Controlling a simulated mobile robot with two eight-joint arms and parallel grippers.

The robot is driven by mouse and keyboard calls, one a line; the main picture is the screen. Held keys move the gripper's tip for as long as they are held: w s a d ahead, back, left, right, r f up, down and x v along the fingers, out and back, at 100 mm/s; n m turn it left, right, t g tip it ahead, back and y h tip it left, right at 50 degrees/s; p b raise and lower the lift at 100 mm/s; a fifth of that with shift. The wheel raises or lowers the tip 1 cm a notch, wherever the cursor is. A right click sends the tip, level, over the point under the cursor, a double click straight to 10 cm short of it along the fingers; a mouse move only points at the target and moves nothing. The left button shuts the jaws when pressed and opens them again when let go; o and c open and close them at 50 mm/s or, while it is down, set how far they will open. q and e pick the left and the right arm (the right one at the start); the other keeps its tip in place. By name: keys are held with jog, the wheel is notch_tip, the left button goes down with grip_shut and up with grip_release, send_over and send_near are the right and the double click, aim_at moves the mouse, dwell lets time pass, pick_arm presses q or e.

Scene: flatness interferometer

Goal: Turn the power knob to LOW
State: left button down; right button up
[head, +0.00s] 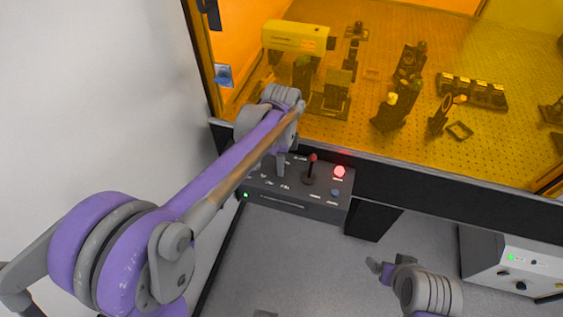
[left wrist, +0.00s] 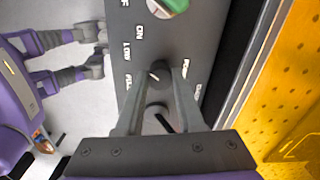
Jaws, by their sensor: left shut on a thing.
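The power knob (left wrist: 154,76) sits on the dark control panel (head: 330,209), between the fingertips of my left gripper (left wrist: 157,82). Its small white mark shows in the left wrist view, on the side facing the labels LOW and FULL. I cannot tell exactly which label it points at. My left gripper also shows in the head view (head: 281,172), reaching down onto the left part of the panel, shut on the knob and hiding it there. My right gripper (head: 380,268) is apart from the panel, at the lower right; its jaw opening is unclear.
A red-tipped lever (head: 312,160) and a glowing red button (head: 339,171) stand right of my left gripper. A green light (head: 245,195) is on the panel's front. Behind is an amber enclosure with optics and a yellow box (head: 295,37). A white instrument (head: 510,267) stands lower right.

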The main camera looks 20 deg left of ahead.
dwell(0.3)
pick_arm(q)
jog(key=c, duration=0.5)
grip_release()
jog(key=shift+r, duration=0.1)
notch_tip(320, 180, up, 11)
jog(key=shift+f+p, duration=0.2)
jog(key=shift+p, duration=0.1)
jog(key=s+a+f+n+t, duration=0.1)
jog(key=s+f+n, duration=0.2)
jog(key=s+n, duration=0.2)
jog(key=s+a+f+n+t, duration=0.2)
jog(key=s+f+n, duration=0.2)
jog(key=s+n, duration=0.2)
jog(key=s+a+f+n+t, duration=0.1)
jog(key=s+f+n, duration=0.3)
jog(key=s, duration=0.5)
jog(key=shift+s+a+n+t, duration=0.15)
jog(key=shift+a+n+t, duration=0.25)
jog(key=shift+n+t, duration=0.35)
